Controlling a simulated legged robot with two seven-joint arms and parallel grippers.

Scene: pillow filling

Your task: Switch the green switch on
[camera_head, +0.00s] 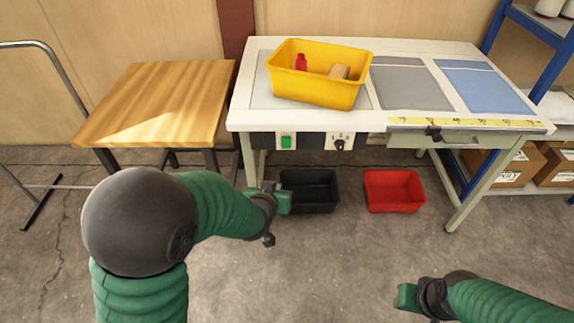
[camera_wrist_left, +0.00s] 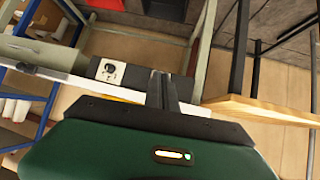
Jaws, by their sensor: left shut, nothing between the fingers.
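The green switch (camera_head: 286,142) sits on a black and white panel under the front edge of the white workbench, left of a dark rotary knob (camera_head: 339,144). My left gripper (camera_head: 270,193) is below and in front of the switch, apart from it in the head view. In the left wrist view its fingers (camera_wrist_left: 162,78) are together and empty, in front of the panel. The knob (camera_wrist_left: 107,70) shows there beside them, but the green switch cannot be made out. My right gripper (camera_head: 408,297) is low at the right, its fingers unclear.
A yellow bin (camera_head: 317,88) with a red bottle and a tan item stands on the workbench (camera_head: 420,55). A black bin (camera_head: 309,207) and a red bin (camera_head: 394,190) are on the floor below. A wooden table (camera_head: 155,100) stands left, a blue shelf (camera_head: 540,24) right.

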